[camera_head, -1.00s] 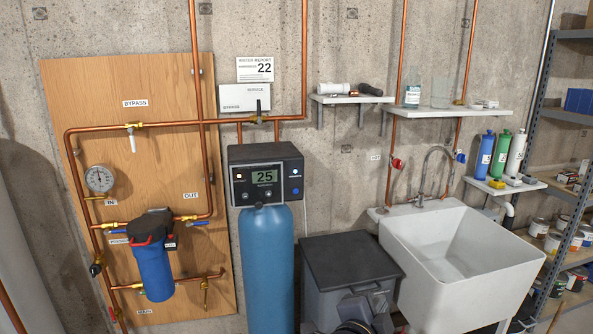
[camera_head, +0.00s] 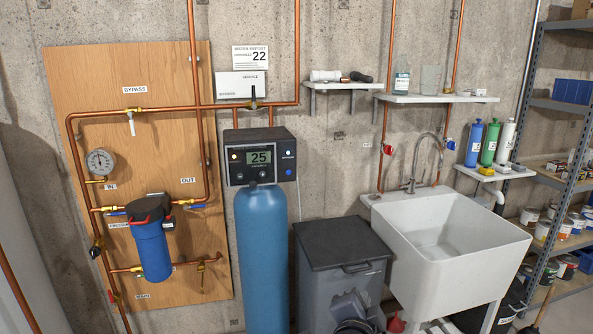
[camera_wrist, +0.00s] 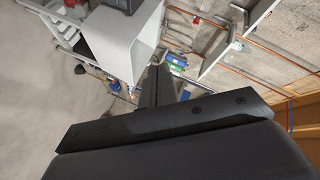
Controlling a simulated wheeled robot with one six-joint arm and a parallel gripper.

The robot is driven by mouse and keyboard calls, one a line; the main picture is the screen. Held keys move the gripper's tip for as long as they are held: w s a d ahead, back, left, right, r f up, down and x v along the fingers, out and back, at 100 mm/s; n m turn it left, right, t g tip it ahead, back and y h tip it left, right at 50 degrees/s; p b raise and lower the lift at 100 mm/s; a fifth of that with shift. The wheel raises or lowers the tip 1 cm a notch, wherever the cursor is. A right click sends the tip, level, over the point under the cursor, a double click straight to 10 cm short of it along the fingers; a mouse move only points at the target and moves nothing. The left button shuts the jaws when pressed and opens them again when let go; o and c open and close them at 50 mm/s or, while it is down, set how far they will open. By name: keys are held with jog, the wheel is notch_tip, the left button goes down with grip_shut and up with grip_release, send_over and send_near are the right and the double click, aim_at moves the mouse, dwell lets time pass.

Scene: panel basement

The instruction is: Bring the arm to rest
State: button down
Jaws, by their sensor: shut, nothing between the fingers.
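My gripper (camera_wrist: 157,84) shows in the wrist view as two dark fingers close together. It is shut, with nothing held between them. The fingers point toward the middle of the picture, with the white sink (camera_wrist: 127,38) beyond them to the upper left, apart from them. I cannot make out my gripper in the head view, so the pose of the arm as a whole is hidden.
A dark lidded bin (camera_head: 340,245) stands between tank and sink (camera_head: 410,265). Wall shelves (camera_head: 435,99) and a rack (camera_head: 545,105) are further right.

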notch_tip(320, 180, down, 6)
jog(key=a+n+y+b, duration=0.2)
jog(key=n+y+b, duration=0.1)
jog(key=b, duration=0.1)
jog(key=shift+s+a+n, duration=0.15)
jog(key=shift+a+n, duration=0.15)
jog(key=shift+n, duration=0.1)
